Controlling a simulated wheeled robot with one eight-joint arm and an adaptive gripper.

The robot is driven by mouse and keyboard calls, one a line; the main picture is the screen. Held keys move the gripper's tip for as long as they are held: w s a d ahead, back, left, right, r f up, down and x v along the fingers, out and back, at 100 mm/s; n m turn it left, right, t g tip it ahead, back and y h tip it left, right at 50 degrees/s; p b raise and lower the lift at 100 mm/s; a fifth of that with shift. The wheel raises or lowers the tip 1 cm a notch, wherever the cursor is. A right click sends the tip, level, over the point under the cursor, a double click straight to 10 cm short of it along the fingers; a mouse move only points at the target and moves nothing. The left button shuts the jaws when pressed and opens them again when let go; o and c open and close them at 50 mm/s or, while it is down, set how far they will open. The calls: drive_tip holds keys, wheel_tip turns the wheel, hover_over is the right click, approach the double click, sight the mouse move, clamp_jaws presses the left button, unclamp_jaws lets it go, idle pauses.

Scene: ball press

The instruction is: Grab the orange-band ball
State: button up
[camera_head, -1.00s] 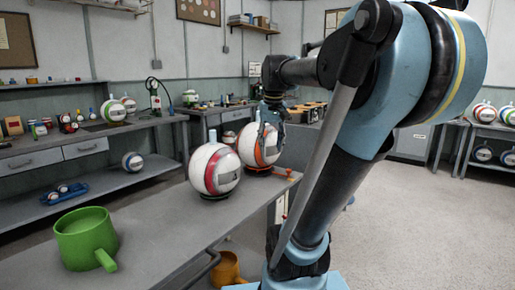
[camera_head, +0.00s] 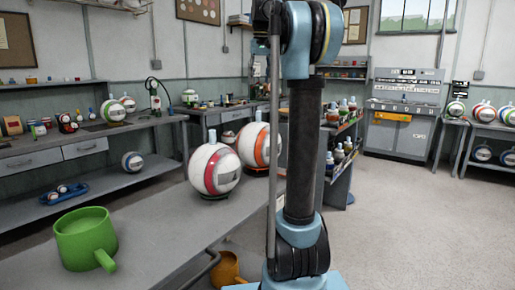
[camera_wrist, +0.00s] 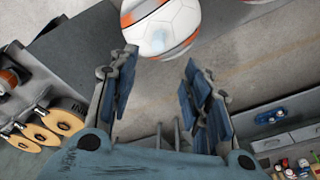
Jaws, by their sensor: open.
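The orange-band ball (camera_head: 256,146), white with an orange stripe and a white stub on top, stands near the far end of the near bench (camera_head: 150,217), partly hidden by my arm. A red-band ball (camera_head: 214,170) stands beside it, nearer to the head camera. In the wrist view, a white ball with orange patches (camera_wrist: 165,25), which looks like the orange-band ball, is cut by the top edge. My gripper (camera_wrist: 160,60) is open and empty, its fingertips just short of this ball in the picture. My gripper is out of the head view.
A green mug (camera_head: 87,238) stands at the near end of the bench. An orange mug (camera_head: 229,268) is lower, beside the bench. Side shelves (camera_head: 345,150) hold several bottles. A grey machine (camera_head: 400,110) stands at the back. Open floor (camera_head: 400,220) lies to the right.

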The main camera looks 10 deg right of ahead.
hover_over(259, 122)
wheel_tip(259, 122, down, 12)
drive_tip(key=shift+w+r, duration=0.15)
drive_tip(key=shift+r, duration=0.1)
drive_tip(key=shift+w+f, duration=0.25)
drive_tip(key=shift+f, duration=1.05)
drive_tip(key=shift+w+f, duration=0.25)
drive_tip(key=shift+f, duration=1.05)
clamp_jaws()
